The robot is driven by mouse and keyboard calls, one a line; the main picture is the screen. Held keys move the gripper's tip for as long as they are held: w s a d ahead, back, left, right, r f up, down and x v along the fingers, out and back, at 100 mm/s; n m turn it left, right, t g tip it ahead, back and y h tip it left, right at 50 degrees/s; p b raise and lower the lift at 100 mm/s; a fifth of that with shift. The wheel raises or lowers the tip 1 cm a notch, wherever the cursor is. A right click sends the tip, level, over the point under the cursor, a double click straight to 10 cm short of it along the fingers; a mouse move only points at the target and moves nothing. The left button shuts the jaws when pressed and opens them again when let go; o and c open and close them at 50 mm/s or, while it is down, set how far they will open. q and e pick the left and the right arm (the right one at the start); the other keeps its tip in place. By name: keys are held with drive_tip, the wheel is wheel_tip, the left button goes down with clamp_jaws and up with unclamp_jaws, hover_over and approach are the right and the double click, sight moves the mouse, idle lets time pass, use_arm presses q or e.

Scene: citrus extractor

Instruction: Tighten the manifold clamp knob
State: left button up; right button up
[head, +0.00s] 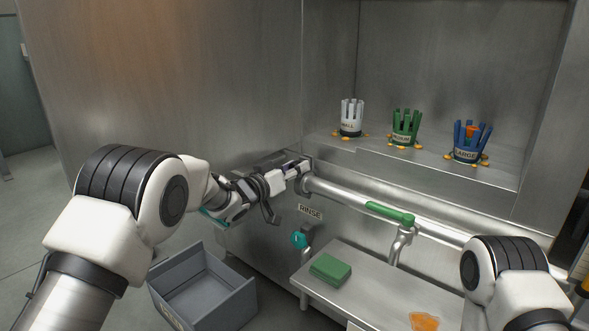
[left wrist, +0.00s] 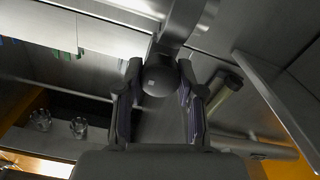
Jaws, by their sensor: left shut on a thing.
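The manifold pipe (head: 345,193) is a silver tube running along the front of the machine, from the middle of the head view down to the right. My left gripper (head: 297,168) is at the left end of this pipe. In the left wrist view a dark, rounded knob (left wrist: 158,79) sits between the two fingers of my left gripper (left wrist: 158,95), which are closed on its sides. The knob is hidden by the gripper in the head view. My right gripper is out of view; only part of my right arm shows at lower right.
A teal knob (head: 299,239) hangs below a RINSE label (head: 311,211). A green-handled tap (head: 390,213) stands over a metal shelf (head: 365,288) with a green sponge (head: 330,269). White, green and blue cups stand on a ledge (head: 430,160). A grey bin (head: 205,290) is on the floor.

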use_arm(q)
drive_tip(key=shift+r+m+p, duration=0.1)
drive_tip(key=shift+m+p, duration=1.05)
drive_tip(key=shift+m, duration=0.15)
drive_tip(key=shift+m+p, duration=0.45)
drive_tip(key=shift+m, duration=0.55)
drive_tip(key=shift+s+d+f+m, duration=0.1)
drive_tip(key=shift+f+m, duration=0.1)
drive_tip(key=shift+m, duration=0.8)
drive_tip(key=o, duration=1.2)
drive_tip(key=shift+c, duration=0.2)
